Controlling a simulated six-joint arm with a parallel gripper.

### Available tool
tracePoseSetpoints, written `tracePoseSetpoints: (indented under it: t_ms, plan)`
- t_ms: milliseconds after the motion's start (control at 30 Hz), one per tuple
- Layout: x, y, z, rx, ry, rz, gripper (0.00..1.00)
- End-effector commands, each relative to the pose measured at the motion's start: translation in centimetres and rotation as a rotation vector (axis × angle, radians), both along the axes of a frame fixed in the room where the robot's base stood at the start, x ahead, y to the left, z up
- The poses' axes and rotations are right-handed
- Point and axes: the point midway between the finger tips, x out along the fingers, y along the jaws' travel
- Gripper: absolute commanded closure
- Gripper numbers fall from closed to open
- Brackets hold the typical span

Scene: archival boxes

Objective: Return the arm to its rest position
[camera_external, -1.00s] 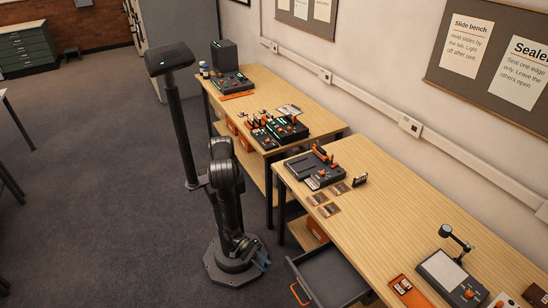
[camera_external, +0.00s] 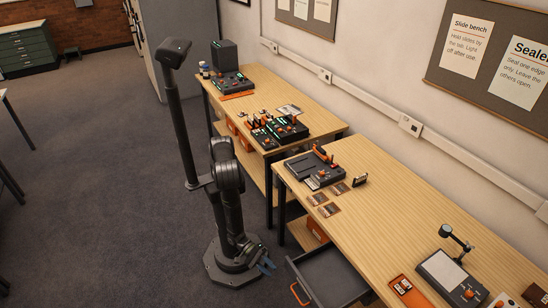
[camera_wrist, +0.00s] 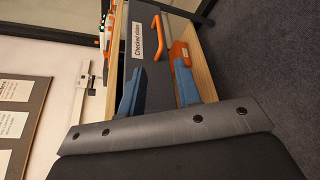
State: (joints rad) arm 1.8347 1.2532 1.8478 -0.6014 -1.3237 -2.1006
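The open drawer (camera_external: 330,276) with its orange handle (camera_external: 300,294) juts from the near bench (camera_external: 410,220), close to my gripper. The wrist view shows a drawer front labelled "Checked slides" (camera_wrist: 136,40). The far bench (camera_external: 262,88) carries several devices.

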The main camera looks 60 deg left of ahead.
Motion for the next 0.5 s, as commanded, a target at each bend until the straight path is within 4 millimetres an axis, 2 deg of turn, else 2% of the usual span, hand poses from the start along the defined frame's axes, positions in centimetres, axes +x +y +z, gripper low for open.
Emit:
tracePoseSetpoints:
  t_ms: [100, 500]
  plan:
    - [0.9, -2.3, -0.5, -0.003, 0.002, 0.003, 0.69]
    - [3.4, -9.6, -2.2, -0.001, 0.001, 0.002, 0.69]
